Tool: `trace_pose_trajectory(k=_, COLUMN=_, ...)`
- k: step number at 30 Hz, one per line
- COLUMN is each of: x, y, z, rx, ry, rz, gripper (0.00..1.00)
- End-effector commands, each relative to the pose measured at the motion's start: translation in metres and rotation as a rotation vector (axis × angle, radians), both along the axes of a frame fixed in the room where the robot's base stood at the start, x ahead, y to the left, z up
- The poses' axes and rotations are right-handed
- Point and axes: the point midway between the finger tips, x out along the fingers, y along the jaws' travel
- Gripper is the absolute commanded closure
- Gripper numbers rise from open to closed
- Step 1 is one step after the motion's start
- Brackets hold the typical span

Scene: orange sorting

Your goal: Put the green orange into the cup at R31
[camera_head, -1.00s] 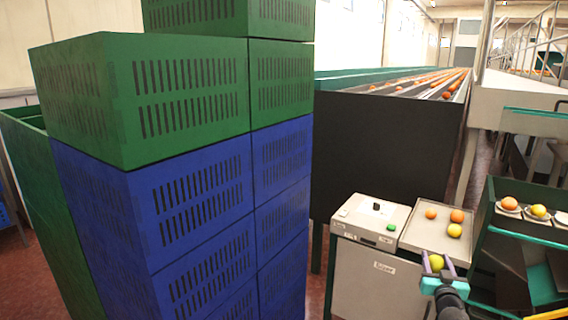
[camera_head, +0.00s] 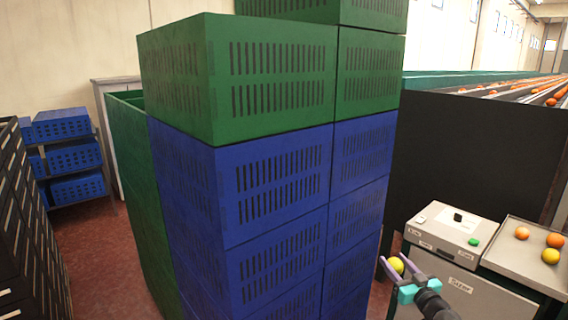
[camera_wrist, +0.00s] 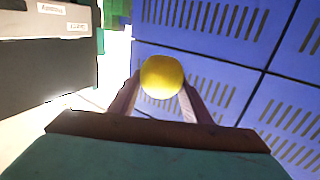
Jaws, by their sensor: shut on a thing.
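My gripper (camera_head: 393,260) is shut on a yellow to yellow-green orange (camera_head: 397,265) and holds it in the air in front of the blue crates and left of the sizer cabinet. In the wrist view the same orange (camera_wrist: 161,77) sits between the two fingertips and looks yellow. No cup marked R31 can be made out in the current views.
A tall stack of blue crates (camera_head: 270,190) and green crates (camera_head: 240,80) stands close to my gripper's left. The sizer cabinet (camera_head: 445,232) and a tray (camera_head: 525,262) with loose oranges are on the right. Red floor (camera_head: 100,240) is free at the left.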

Motion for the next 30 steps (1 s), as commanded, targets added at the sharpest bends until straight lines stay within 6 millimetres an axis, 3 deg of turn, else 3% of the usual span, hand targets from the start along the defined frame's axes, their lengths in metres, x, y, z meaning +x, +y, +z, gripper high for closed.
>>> trace_pose_trajectory(k=1, x=0.002, y=0.02, z=-0.003, rx=0.001, ry=-0.001, rz=0.051, gripper=0.8)
trace_pose_trajectory(k=6, x=-0.001, y=0.085, z=-0.01, rx=0.001, ry=0.0, rz=0.236, gripper=0.8)
trace_pose_trajectory(k=12, x=-0.02, y=0.143, z=-0.017, rx=0.001, ry=0.0, rz=0.442, gripper=0.8)
trace_pose_trajectory(k=21, x=-0.057, y=0.181, z=-0.023, rx=0.002, ry=0.0, rz=0.668, gripper=0.8)
trace_pose_trajectory(k=30, x=-0.072, y=0.192, z=-0.021, rx=0.001, ry=0.0, rz=0.74, gripper=0.8)
